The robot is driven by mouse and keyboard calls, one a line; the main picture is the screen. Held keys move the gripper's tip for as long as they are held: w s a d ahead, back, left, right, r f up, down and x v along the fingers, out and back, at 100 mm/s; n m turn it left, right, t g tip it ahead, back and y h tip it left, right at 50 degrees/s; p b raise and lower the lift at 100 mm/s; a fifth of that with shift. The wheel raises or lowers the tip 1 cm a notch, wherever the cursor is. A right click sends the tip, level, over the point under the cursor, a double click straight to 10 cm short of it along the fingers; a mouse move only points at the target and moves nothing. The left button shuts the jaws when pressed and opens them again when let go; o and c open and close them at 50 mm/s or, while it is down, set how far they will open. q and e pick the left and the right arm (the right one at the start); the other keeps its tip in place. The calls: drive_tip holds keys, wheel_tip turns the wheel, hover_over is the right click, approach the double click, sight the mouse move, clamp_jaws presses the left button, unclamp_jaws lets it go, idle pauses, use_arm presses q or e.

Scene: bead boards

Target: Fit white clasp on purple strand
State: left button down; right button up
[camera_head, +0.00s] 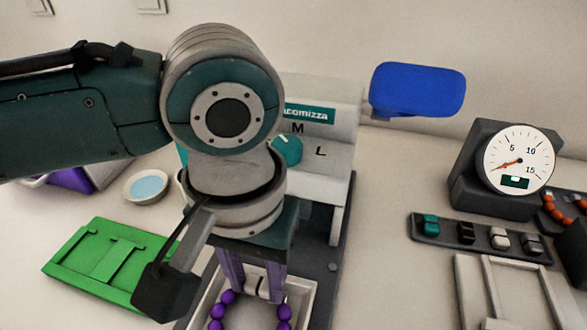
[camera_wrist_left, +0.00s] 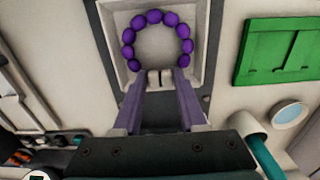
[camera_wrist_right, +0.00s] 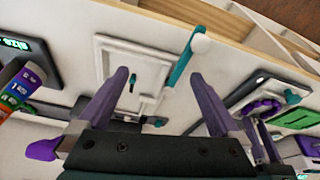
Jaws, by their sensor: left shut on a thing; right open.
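The purple strand (camera_head: 229,297) lies as an open ring in a pale tray (camera_head: 312,292) below my left gripper. It shows more fully in the left wrist view (camera_wrist_left: 154,17), with its gap towards the fingers. My left gripper (camera_head: 256,285) points down, its purple fingers shut on a small white clasp (camera_wrist_left: 160,78). The clasp is at the gap between the strand's two ends; I cannot tell whether it touches them. My right gripper (camera_wrist_right: 160,85) is open and empty, away from the strand, and is outside the head view.
A dark rack (camera_head: 480,243) with several clasps stands at right, before a dial gauge (camera_head: 517,160). A machine with an M/L knob (camera_head: 287,150) stands behind the tray. A green board (camera_head: 100,265) and a small dish (camera_head: 147,187) are at left. A blue paddle (camera_head: 417,88) is at the back.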

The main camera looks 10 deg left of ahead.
sight(258, 292)
use_arm(q)
drive_tip(key=shift+s+a+f, duration=0.15)
drive_tip(key=shift+s+f, duration=0.05)
drive_tip(key=shift+f, duration=0.2)
drive_tip(key=shift+w+a+f, duration=0.15)
drive_tip(key=shift+f, duration=0.3)
idle(0.7)
drive_tip(key=c, duration=0.6)
unclamp_jaws()
drive_tip(key=shift+p, duration=0.35)
drive_tip(key=r+p, duration=0.1)
drive_tip(key=p, duration=0.1)
drive_tip(key=r+p, duration=0.1)
drive_tip(key=shift+s+d+r, duration=0.25)
drive_tip(key=shift+s+r, duration=0.1)
drive_tip(key=shift+s, duration=0.05)
drive_tip(key=r+p, duration=0.2)
drive_tip(key=p, duration=0.1)
drive_tip(key=r+p, duration=0.3)
drive_tip(key=shift+w+d, duration=0.1)
drive_tip(key=shift+w, duration=0.1)
drive_tip(key=shift+f, duration=0.1)
